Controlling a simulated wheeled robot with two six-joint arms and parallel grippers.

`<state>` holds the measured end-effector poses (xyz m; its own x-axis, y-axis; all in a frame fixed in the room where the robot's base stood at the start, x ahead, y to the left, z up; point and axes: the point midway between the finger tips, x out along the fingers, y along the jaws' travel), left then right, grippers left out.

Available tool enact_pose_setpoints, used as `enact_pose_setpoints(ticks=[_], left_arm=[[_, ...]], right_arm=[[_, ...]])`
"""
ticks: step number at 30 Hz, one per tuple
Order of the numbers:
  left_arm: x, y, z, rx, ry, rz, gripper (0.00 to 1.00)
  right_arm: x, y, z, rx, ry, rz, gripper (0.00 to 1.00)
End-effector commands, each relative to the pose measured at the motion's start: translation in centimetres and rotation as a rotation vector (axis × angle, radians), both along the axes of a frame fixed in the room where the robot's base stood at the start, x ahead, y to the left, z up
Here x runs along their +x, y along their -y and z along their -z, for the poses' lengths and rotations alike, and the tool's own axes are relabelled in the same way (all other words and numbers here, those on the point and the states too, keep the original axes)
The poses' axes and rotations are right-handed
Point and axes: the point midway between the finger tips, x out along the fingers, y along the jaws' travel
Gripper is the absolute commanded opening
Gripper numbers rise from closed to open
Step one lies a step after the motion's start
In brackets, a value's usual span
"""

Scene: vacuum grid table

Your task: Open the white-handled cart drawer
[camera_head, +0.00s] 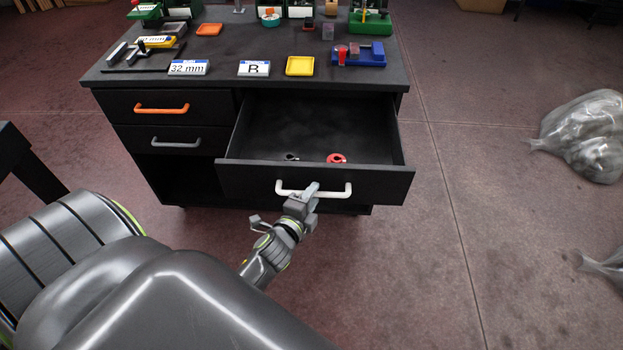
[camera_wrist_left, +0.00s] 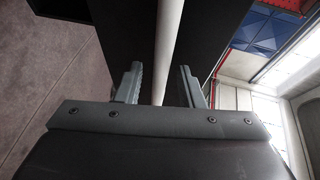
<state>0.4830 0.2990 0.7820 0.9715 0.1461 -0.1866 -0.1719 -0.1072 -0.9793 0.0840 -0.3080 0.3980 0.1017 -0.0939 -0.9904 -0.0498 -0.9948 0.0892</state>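The cart drawer (camera_head: 385,184) stands pulled out from the black cart, its inside showing. Its white handle (camera_head: 338,192) runs across the drawer front. My left gripper (camera_head: 311,189) is at the middle of the handle. In the left wrist view, the white handle bar (camera_wrist_left: 169,45) passes between the two fingers of my left gripper (camera_wrist_left: 159,85). Gaps show between the bar and the fingers, so the gripper looks open around it. Inside the drawer lie a red item (camera_head: 337,158) and a small dark item (camera_head: 291,157). My right gripper is not in view.
Two closed drawers with an orange handle (camera_head: 162,109) and a grey handle (camera_head: 176,143) are at the left. Yellow tray (camera_head: 300,66), label cards and blue holder (camera_head: 358,56) stand on the cart top. Clear bags (camera_head: 585,130) lie at right; floor before the drawer's right side is free.

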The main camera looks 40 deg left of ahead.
Motion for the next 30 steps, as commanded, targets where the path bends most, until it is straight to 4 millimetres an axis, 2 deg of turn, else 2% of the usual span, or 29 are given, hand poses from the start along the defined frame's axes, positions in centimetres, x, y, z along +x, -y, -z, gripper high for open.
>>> enact_pose_setpoints(ticks=[8, 14, 30], left_arm=[[0.0, 0.0, 0.0, 0.000, 0.000, 0.000, 0.36], [-1.6, 0.2, -0.3, -0.001, -0.002, -0.001, 0.36], [-12.2, 1.8, -2.3, -0.001, -0.004, -0.003, 0.36]], right_arm=[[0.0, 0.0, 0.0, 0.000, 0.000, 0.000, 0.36], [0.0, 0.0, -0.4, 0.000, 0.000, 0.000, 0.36], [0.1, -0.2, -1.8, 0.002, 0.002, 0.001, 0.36]])
